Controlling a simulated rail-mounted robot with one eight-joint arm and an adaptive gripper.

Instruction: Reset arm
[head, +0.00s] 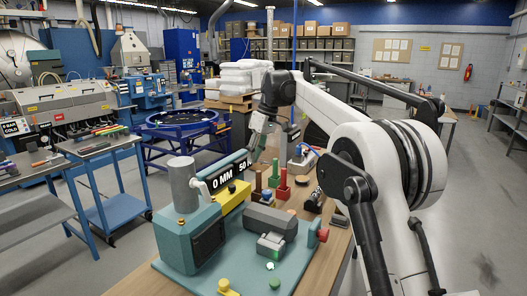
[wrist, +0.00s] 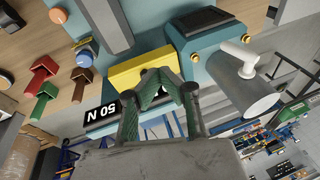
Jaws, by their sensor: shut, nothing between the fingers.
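My arm reaches from the right over the bench in the head view. My gripper (head: 257,130) points down near the back edge of the bench and is small there. In the wrist view my gripper (wrist: 163,82) has its green fingers brought together, with nothing held. Its fingertips overlap a yellow block (wrist: 129,74) in that picture; I cannot tell the distance between them. The yellow block (head: 233,197) sits on the teal machine (head: 178,244) in the head view.
A grey cylinder (head: 183,186) rises from the machine, beside a black "0 MM 50 N" sign (head: 229,177). Red and green blocks (head: 282,185) stand on the wooden bench. A round blue-framed table (head: 180,121) stands behind. The floor at lower left is clear.

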